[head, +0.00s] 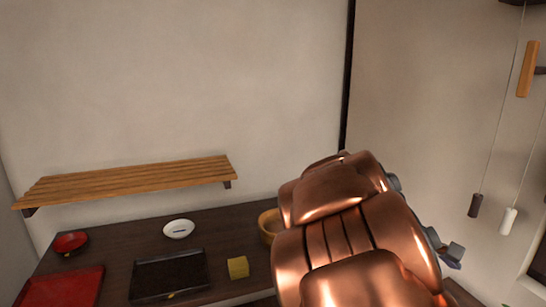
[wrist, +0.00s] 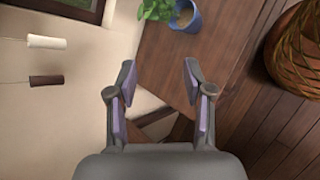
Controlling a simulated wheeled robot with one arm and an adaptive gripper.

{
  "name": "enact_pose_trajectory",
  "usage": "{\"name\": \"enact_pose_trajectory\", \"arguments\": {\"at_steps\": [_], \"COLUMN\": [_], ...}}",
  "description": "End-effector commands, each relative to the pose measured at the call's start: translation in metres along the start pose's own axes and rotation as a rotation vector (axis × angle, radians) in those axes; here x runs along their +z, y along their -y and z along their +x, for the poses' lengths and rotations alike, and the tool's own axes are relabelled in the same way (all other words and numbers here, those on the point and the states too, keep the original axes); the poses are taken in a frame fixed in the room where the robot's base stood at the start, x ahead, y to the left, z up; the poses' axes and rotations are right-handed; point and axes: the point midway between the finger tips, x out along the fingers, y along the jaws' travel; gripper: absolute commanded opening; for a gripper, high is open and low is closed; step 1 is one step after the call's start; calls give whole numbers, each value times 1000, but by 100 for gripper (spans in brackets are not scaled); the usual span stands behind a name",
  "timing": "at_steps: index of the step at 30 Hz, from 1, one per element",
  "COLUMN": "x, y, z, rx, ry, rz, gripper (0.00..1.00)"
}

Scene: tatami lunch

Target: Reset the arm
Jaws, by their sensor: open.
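My gripper (wrist: 159,78) is open and empty in the wrist view, its two purple-padded fingers spread apart. Between and beyond the fingers lie the wall, a brown wooden surface and the floor. In the head view my copper-coloured arm fills the lower right and hides part of the counter. Only a small grey part of the gripper shows there, at the arm's right side.
A dark counter (head: 112,240) holds a red bowl (head: 70,242), white dish (head: 179,229), black tray (head: 134,284), red tray (head: 62,290), yellow block (head: 238,267) and tan bowl (head: 267,226). A slatted shelf (head: 130,180) is above. The wrist view shows a blue plant pot (wrist: 185,17) and woven basket (wrist: 296,50).

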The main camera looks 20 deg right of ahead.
Motion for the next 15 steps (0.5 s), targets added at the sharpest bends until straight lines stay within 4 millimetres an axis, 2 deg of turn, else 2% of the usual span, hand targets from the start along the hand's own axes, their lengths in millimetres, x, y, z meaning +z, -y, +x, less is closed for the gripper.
{"name": "enact_pose_trajectory", "arguments": {"at_steps": [1,6,11,15], "x": [2,2,5,15], "y": [21,98,173,233], "z": [-8,-28,-54,-77], "rx": [-48,-239,-430,-581], "ry": [-49,-171,-256,-295], "rz": [40,149,206,218], "gripper": [51,51,51,51]}}
